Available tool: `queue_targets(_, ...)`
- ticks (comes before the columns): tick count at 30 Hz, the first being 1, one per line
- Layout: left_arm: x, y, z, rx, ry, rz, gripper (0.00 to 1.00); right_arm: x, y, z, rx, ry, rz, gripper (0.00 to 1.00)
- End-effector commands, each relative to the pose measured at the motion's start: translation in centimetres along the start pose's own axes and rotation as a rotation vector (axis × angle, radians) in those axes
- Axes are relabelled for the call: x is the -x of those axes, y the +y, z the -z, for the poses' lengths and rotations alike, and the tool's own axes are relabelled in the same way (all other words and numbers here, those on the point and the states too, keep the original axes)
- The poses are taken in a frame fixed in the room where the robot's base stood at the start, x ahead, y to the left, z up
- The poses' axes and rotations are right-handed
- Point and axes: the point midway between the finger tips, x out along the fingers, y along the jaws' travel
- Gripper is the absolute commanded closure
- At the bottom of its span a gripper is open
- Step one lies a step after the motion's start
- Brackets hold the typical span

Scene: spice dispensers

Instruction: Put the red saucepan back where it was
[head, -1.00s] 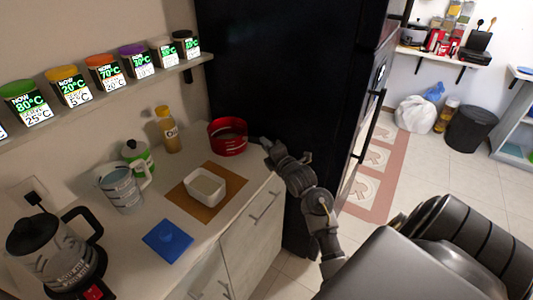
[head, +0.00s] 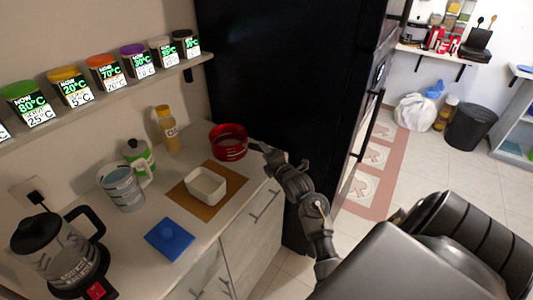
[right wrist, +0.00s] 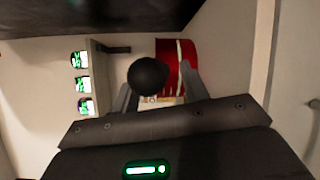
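The red saucepan (head: 229,151) sits on the counter's far end, close to the black fridge. My right gripper (head: 259,147) is just to its right, over the counter edge. In the right wrist view, the saucepan's red wall (right wrist: 172,52) lies beyond my fingers, and a round black handle end (right wrist: 148,76) sits between them. The fingers of my right gripper (right wrist: 158,90) are spread, with a gap showing beside the handle end, so it looks open around the handle. My left gripper is not in view.
A white bowl (head: 206,187) stands on a brown mat (head: 182,200) nearer than the saucepan. A yellow bottle (head: 168,135) stands to its left. A shelf (head: 130,86) of labelled jars runs above. The black fridge (head: 285,70) walls off the far side.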

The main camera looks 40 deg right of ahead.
Motion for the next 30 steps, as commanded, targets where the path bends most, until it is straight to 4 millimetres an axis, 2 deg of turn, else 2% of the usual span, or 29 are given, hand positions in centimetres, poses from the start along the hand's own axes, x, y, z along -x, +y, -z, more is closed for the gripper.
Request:
queue_targets(9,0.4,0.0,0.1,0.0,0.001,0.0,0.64,0.1,0.5,-0.1,-0.001,-0.001,-0.001,0.56)
queue_targets(11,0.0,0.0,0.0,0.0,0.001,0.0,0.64,0.7,0.1,-0.1,0.002,-0.001,0.0,0.56)
queue_targets(24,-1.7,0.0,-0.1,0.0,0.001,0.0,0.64,9.3,0.0,0.0,0.002,0.001,0.001,0.56)
queue_targets(30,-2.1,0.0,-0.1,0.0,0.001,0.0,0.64,11.6,0.1,-0.1,0.0,0.0,0.001,0.56)
